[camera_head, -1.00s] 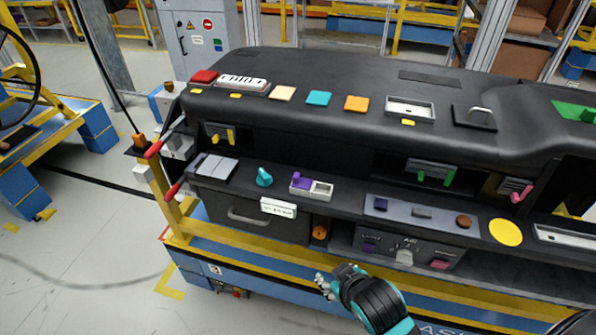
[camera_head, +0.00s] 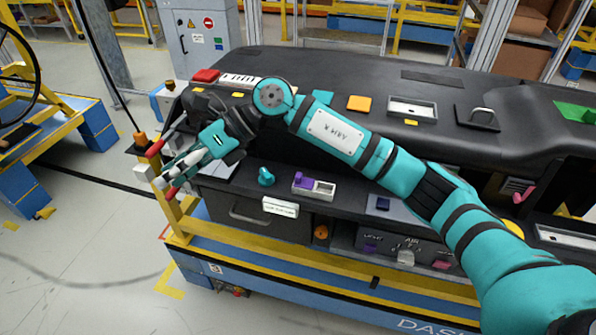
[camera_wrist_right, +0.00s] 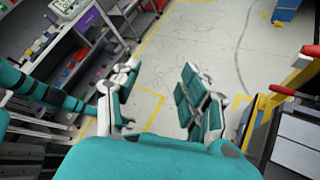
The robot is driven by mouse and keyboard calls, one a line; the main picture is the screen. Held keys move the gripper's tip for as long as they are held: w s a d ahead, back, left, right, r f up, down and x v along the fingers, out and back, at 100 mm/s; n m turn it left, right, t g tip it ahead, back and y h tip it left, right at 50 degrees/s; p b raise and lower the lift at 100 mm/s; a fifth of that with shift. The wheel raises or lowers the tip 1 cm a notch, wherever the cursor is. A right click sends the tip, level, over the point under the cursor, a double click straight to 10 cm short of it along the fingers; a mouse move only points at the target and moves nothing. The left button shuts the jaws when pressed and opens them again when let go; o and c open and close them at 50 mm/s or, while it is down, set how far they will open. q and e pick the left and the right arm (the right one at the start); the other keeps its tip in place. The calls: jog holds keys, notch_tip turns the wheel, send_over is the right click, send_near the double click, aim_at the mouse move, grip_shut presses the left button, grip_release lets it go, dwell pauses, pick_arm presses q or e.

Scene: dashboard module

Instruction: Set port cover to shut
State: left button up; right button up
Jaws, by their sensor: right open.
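My right gripper (camera_head: 174,172) is at the dashboard's left end, beside the red-tipped levers, with its fingers spread and empty. In the right wrist view the gripper (camera_wrist_right: 160,95) has wide-apart fingers with floor visible between them. I cannot tell for certain which part is the port cover. A small white-framed unit with a purple slider (camera_head: 300,184) on its left half and an open recess on its right half sits on the lower ledge. It is clear of the gripper. My left gripper is not in view.
A red-tipped lever (camera_head: 172,191) is close to the right fingers. A teal knob (camera_head: 266,176), a drawer with a grey handle (camera_head: 249,212) and an orange knob (camera_head: 321,231) are nearby. My right arm crosses in front of the dashboard (camera_head: 350,65), hiding part of it.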

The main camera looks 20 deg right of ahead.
jog(key=w+d+t+h, duration=0.1)
jog(key=w+d+h, duration=0.25)
jog(key=d, duration=0.35)
jog(key=w+d+h, duration=0.2)
jog(key=d+h, duration=0.2)
jog(key=d, duration=0.2)
notch_tip(320, 180, up, 4)
jog(key=h, duration=0.5)
send_over(299, 174)
jog(key=shift+m, duration=0.3)
notch_tip(299, 174, down, 16)
jog(key=p, duration=0.5)
jog(key=shift+s+r, duration=0.1)
jog(key=shift+r, duration=0.15)
jog(key=shift+f, duration=0.8)
jog(key=shift+c, duration=0.4)
grip_shut()
